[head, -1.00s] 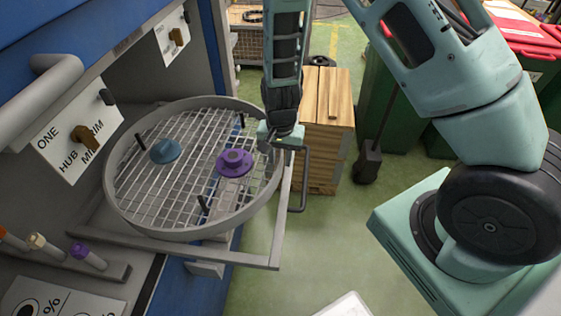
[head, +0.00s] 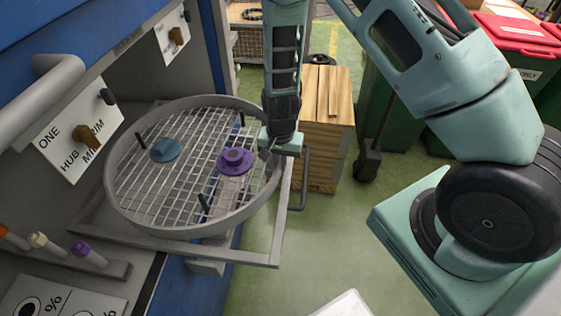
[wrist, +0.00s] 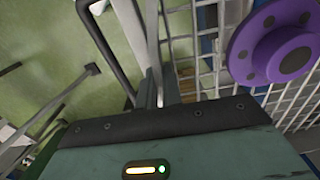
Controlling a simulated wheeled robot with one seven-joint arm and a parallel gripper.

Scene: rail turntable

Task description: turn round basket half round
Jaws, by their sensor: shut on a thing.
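The round basket (head: 172,228) is a grey ring with a wire mesh floor, lying level in the head view. On its mesh sit a blue disc-shaped part (head: 165,150) and a purple flanged part (head: 235,160), with several black pegs standing around them. My gripper (head: 268,148) is shut on the basket's rim at its right side, close to the purple part. In the wrist view the fingers (wrist: 156,95) close around the thin rim, and the purple flange (wrist: 275,48) is to their right. The fingertips are partly hidden in the head view.
A grey frame (head: 225,256) runs under the basket, with a bar handle (head: 304,180) at its right. A sign with a brown knob (head: 84,137) stands at the left, above a rack of capped tubes (head: 88,254).

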